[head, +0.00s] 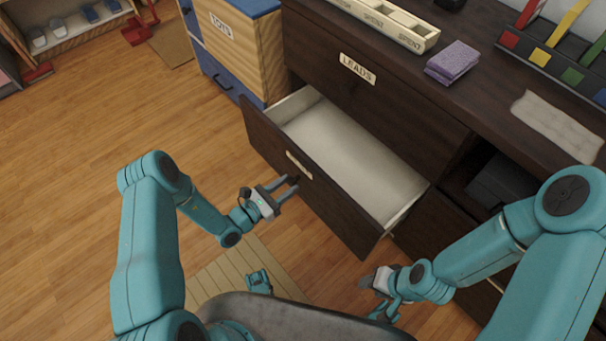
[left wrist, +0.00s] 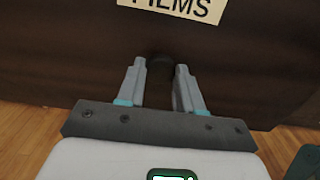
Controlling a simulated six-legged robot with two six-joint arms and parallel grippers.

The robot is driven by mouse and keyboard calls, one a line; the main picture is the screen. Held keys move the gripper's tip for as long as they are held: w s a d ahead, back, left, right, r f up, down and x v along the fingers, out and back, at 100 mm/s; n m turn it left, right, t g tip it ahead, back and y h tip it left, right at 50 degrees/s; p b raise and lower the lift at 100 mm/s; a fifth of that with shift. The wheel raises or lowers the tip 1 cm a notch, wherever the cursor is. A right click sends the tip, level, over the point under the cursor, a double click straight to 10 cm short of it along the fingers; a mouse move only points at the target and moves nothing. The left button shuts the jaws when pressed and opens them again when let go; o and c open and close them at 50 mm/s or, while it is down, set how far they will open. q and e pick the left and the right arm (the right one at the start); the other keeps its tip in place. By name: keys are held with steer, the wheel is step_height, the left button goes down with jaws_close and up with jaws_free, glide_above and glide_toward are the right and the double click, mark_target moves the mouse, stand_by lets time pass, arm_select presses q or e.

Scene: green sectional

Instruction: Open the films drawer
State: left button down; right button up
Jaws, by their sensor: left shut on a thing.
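The films drawer (head: 320,200) is pulled well out of the dark cabinet, and its pale inside looks empty. Its front carries a small label, which reads FILMS in the left wrist view (left wrist: 180,8), cut off at the top. My left gripper (head: 291,185) is at the drawer front, just below the label. Its fingers, also in the left wrist view (left wrist: 159,75), are shut on the drawer's dark round knob (left wrist: 160,64). My right gripper (head: 376,281) hangs low near the drawer's right front corner, apart from it; its jaws are unclear.
The dark cabinet (head: 420,120) has a LEADS drawer (head: 350,90), closed, above the films drawer. On its top are a sectioned tray (head: 395,30), a purple sponge-like block (head: 453,62) and a pale cloth (head: 557,125). A blue and wood toys chest (head: 245,60) stands left. Open wooden floor lies left of the drawer.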

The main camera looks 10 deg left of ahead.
arm_select(q)
steer(key=p+v, duration=0.1)
steer(key=v, duration=0.8)
steer(key=shift+s+a, duration=0.15)
steer(key=shift+s, duration=0.05)
steer(key=c, duration=0.7)
jaws_free()
steer(key=shift+c, duration=0.2)
steer(key=p+v, duration=0.2)
steer(key=v, duration=1.4)
steer(key=shift+s+a, duration=0.1)
steer(key=shift+s, duration=0.05)
